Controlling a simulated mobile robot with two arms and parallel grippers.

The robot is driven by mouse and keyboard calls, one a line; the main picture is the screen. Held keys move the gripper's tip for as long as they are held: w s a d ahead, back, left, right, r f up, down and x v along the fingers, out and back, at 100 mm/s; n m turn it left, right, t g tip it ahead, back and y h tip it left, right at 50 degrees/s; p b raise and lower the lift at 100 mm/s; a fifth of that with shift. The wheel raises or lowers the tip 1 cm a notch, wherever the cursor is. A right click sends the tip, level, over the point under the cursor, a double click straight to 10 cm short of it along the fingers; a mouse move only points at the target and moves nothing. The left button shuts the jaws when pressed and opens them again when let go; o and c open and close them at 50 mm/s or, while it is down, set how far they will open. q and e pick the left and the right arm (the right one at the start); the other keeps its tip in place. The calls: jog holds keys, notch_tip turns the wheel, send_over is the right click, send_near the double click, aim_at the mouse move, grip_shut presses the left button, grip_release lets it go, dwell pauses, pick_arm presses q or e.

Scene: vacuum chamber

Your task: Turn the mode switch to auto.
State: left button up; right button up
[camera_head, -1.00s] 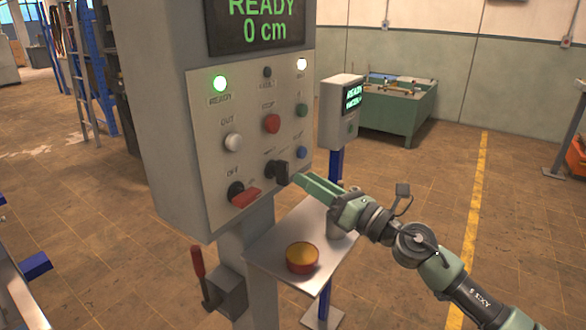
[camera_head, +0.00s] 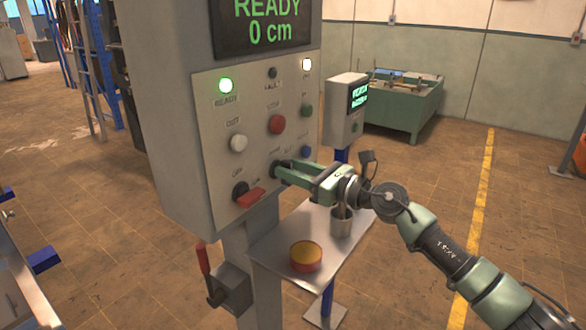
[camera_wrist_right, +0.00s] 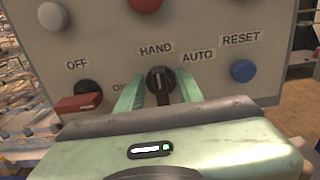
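The mode switch is a black knob (camera_wrist_right: 160,84) on the grey control panel (camera_head: 202,94). In the right wrist view its pale mark points up, towards the HAND label (camera_wrist_right: 155,47); the AUTO label (camera_wrist_right: 198,55) is up to the right. My right gripper (camera_wrist_right: 160,92) is open, its two green fingers on either side of the knob with slim gaps showing. In the head view, the right gripper (camera_head: 290,170) reaches the panel from the right and its fingers mostly hide the knob. My left gripper is not in view.
Close to the knob are a red OFF/ON switch (camera_wrist_right: 78,103) on the left and a blue RESET button (camera_wrist_right: 243,70) on the right. Below my right arm, a small shelf (camera_head: 285,245) bears a red-and-yellow round item (camera_head: 306,256) and a metal cup (camera_head: 341,222).

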grip_shut()
jog(key=shift+w+d+f+m+p, duration=0.1)
jog(key=shift+w+d+m+p, duration=0.1)
jog(key=shift+m+p, duration=1.55)
jog(key=shift+w+d+f+m+p, duration=0.15)
jog(key=shift+m+p, duration=0.95)
jog(key=shift+m, duration=1.15)
jog(key=shift+w+d+f+m+p, duration=0.1)
jog(key=shift+w+m+p, duration=0.1)
jog(key=shift+m+p, duration=1.55)
jog(key=shift+m, duration=0.35)
